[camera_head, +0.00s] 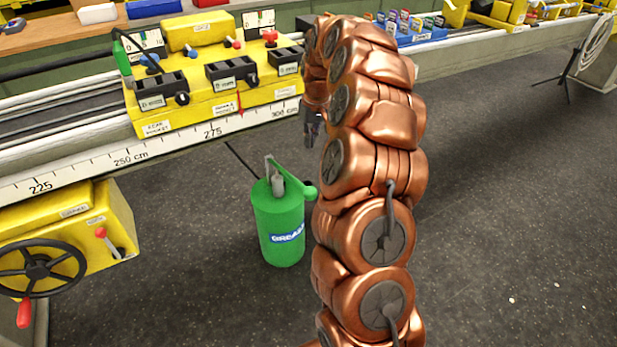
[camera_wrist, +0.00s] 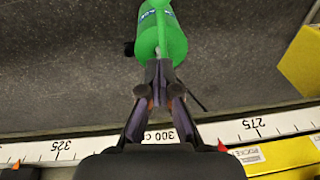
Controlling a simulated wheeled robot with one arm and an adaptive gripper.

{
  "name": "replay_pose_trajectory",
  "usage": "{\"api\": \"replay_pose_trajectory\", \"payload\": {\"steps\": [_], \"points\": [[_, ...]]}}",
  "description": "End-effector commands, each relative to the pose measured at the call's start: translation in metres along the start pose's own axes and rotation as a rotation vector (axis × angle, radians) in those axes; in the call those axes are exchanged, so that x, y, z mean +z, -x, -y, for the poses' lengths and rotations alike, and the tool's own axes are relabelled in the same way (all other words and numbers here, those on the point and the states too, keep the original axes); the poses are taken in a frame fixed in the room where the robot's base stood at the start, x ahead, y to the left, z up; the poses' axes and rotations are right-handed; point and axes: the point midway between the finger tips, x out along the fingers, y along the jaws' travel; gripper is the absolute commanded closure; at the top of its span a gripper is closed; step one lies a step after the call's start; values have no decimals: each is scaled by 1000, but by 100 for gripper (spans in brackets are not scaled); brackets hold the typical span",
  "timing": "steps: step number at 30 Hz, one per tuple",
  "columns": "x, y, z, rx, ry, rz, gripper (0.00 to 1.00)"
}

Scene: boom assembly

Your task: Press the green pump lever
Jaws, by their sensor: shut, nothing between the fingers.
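My gripper (camera_head: 312,135) is above the pump's level in the head view, partly hidden by my arm. In the wrist view my gripper (camera_wrist: 158,72) is shut and empty. Its fingertips overlap the lower edge of the pump (camera_wrist: 175,42) in the picture. The lever (camera_wrist: 160,30) shows lighter green beyond the tips. I cannot tell any contact.
A long rail with a centimetre scale (camera_head: 130,160) runs behind the pump and carries yellow labelled boxes (camera_head: 225,100) with black holders. A yellow unit with a black handwheel (camera_head: 40,268) is at the lower left. The dark floor (camera_head: 510,220) on the right is mostly clear.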

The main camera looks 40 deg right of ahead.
Motion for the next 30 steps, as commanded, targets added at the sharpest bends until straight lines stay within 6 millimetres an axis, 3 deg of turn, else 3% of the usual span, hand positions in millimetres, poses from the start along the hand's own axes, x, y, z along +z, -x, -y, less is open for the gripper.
{"api": "replay_pose_trajectory", "payload": {"steps": [8, 23, 30], "points": [[0, -17, 0, -1, 0, 3, 100], [2, -104, 1, -2, -1, 6, 100], [19, -118, 1, -2, 0, 4, 100]]}}
